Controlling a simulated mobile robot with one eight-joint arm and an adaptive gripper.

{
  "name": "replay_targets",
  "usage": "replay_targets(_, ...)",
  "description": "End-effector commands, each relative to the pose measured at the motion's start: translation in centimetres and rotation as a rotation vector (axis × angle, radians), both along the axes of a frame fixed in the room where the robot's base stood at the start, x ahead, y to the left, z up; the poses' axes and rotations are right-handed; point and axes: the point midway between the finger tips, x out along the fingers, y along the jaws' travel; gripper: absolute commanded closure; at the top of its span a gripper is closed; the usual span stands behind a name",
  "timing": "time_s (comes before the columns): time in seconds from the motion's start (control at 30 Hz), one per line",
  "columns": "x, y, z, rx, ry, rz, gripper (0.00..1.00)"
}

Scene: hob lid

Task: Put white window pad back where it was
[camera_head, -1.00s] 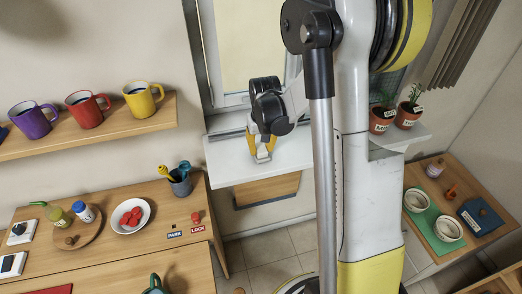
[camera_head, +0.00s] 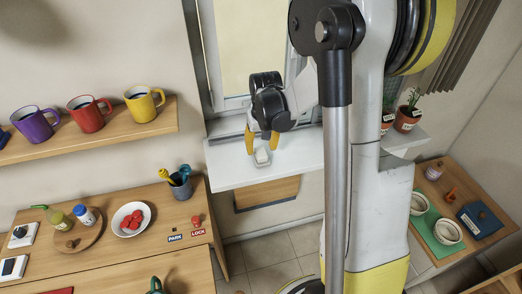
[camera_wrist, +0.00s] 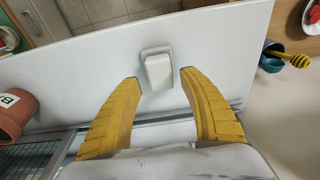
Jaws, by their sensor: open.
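The white window pad (camera_head: 261,156) is a small pale block on the white window sill (camera_head: 225,172). In the wrist view the pad (camera_wrist: 158,72) lies just beyond my fingertips, with a greyish plate or rim showing at its far end. I cannot tell whether the pad is seated in that part or only resting on it. My gripper (camera_head: 262,147) is open and empty, its yellow fingers spread on either side of the pad's near end. In the wrist view the fingertips (camera_wrist: 159,77) show gaps to the pad on both sides.
The window frame (camera_head: 236,103) stands behind the sill. Potted plants (camera_head: 406,118) stand at the sill's right part. A cup with utensils (camera_head: 180,184) and a white bowl (camera_head: 121,224) are on the left counter. The sill around the pad is clear.

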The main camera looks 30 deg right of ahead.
Motion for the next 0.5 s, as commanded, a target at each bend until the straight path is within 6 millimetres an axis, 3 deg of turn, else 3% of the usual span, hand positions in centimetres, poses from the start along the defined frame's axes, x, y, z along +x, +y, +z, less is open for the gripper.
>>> replay_targets(0.03,-0.2,0.1,1.6,0.0,0.0,0.0,0.5)
replay_targets(0.2,-0.8,0.2,5.4,0.0,0.0,0.0,0.5)
replay_targets(0.5,-1.4,0.6,9.0,-0.002,-0.004,0.003,0.5)
